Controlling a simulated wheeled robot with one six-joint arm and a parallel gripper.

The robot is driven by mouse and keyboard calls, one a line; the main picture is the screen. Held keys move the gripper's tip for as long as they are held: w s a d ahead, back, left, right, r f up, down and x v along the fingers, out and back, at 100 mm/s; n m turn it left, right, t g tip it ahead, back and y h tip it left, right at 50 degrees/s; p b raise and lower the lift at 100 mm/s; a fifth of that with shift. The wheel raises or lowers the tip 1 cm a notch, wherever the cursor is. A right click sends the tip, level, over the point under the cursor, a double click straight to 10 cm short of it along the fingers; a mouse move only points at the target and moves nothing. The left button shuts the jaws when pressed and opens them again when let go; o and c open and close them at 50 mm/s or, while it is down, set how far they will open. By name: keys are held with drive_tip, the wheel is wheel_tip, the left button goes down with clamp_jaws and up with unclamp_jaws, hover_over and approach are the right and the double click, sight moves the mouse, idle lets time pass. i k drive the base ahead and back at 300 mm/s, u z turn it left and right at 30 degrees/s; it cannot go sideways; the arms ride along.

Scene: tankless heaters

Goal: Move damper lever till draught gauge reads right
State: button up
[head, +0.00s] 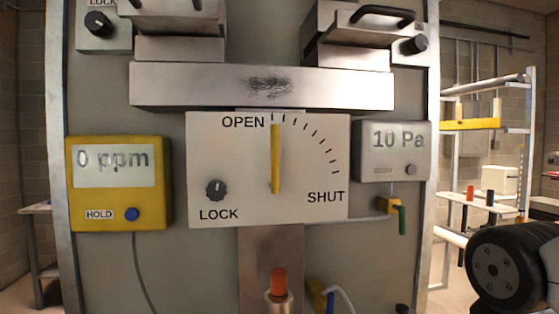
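The yellow damper lever (275,160) stands upright on a white plate (230,150), its tip at the OPEN end of an arc of tick marks. SHUT is printed at the arc's lower right end. A black LOCK knob (215,190) sits at the plate's lower left. The grey draught gauge (392,152), right of the plate, reads 10 Pa. The fingers of my gripper are not in view; only a dark rounded part, seemingly of my arm, shows at the lower right.
A yellow meter (120,183) on the left reads 0 ppm, with a HOLD button. A metal hood (262,87) juts out above the plate. A small yellow valve with a green end (398,212) hangs below the gauge. An orange-capped fitting (278,283) stands below the plate.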

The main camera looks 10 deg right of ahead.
sight(274, 184)
drive_tip(key=z, duration=0.8)
drive_tip(key=k, duration=1)
drive_tip(key=u, duration=1)
drive_tip(key=i, duration=0.5)
drive_tip(key=z, duration=0.1)
